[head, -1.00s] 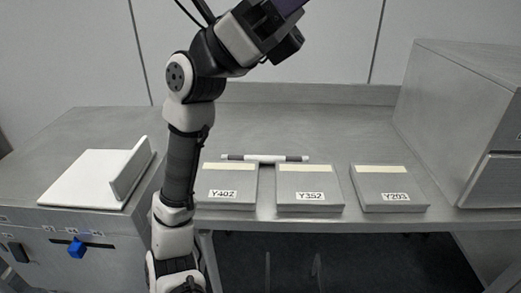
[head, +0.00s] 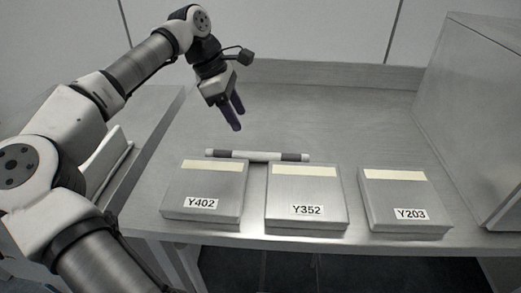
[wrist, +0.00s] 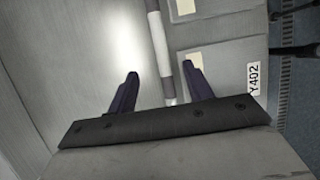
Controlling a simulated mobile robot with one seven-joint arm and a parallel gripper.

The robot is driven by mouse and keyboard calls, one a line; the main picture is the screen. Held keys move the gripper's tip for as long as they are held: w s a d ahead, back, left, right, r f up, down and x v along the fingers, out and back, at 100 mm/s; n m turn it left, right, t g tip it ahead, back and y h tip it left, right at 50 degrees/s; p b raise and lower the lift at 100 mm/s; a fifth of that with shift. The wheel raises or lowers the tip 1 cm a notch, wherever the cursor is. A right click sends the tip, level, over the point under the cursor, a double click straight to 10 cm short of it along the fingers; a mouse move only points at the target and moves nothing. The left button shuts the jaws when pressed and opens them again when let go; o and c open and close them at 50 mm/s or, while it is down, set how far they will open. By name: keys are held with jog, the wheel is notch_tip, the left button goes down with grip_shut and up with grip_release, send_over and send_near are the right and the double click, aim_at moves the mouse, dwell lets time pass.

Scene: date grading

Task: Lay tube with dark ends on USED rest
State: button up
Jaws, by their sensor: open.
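The tube with dark ends (head: 257,156) is white in the middle with grey-dark bands near its ends. It lies flat on the steel counter, just behind the boxes marked Y402 and Y352. In the wrist view the tube (wrist: 157,38) runs between my fingers' lines, its near end partly hidden by the gripper body. My gripper (head: 238,121) is open and empty, pointing down above the counter behind the tube. Its two dark fingers also show in the wrist view (wrist: 160,70). I see no rest marked USED in these frames.
Three grey boxes stand along the front edge: Y402 (head: 205,185), Y352 (head: 305,190) and Y203 (head: 403,195). A steel cabinet (head: 478,110) stands at the right. A white piece with an upright panel (head: 108,160) is partly behind my arm at left. The counter behind the tube is clear.

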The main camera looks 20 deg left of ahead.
jog(key=p, duration=0.1)
send_over(259, 153)
jog(key=s+a, duration=0.1)
jog(key=a, duration=0.1)
notch_tip(259, 153, down, 7)
jog(key=shift+a+r, duration=0.1)
jog(key=shift+p+x, duration=1)
jog(key=shift+x, duration=1.6)
jog(key=shift+w+a, duration=0.1)
jog(key=shift+w, duration=0.1)
jog(key=c, duration=1.1)
jog(key=shift+r, duration=0.1)
